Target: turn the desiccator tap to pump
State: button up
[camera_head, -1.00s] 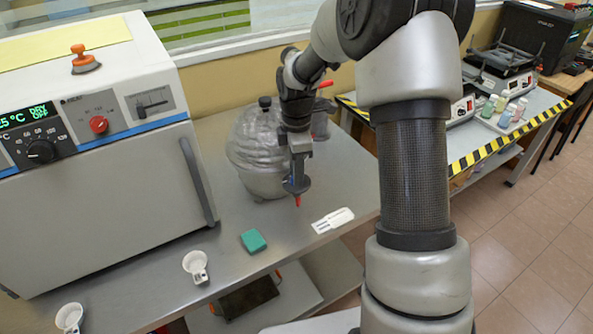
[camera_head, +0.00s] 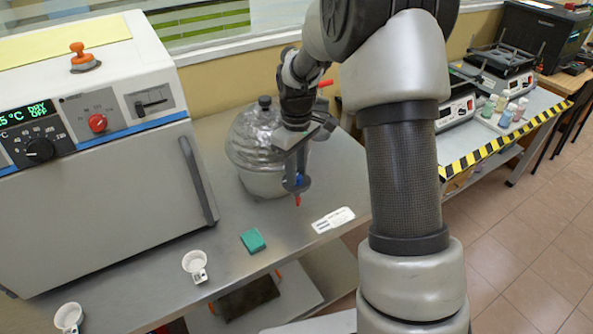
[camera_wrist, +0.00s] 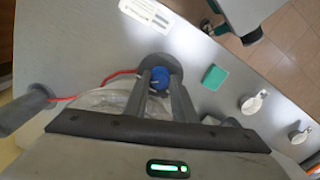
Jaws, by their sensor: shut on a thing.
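The desiccator (camera_head: 258,175) is a grey, translucent domed vessel with a black knob on top, standing on the metal bench to the right of the oven. Its blue tap (camera_wrist: 160,76) shows in the wrist view between the two fingers of my gripper (camera_wrist: 160,88). My gripper (camera_head: 297,165) points down at the desiccator's right side and is shut on the tap. A red tip (camera_head: 298,201) shows just below it. The fingers hide the tap's sides, and I cannot read its position or any marking.
The oven (camera_head: 95,190) stands at left. A green block (camera_head: 252,241), a white label (camera_head: 333,220) and two small white cups (camera_head: 195,263) lie along the bench front. In the wrist view, a red line runs left from the tap to a dark grey cylinder (camera_wrist: 25,110).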

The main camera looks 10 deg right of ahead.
jog(key=shift+m, duration=0.6)
jog(key=o, duration=1.1)
notch_tip(320, 180, up, 18)
jog(key=shift+f+p, duration=0.2)
jog(key=shift+p, duration=0.25)
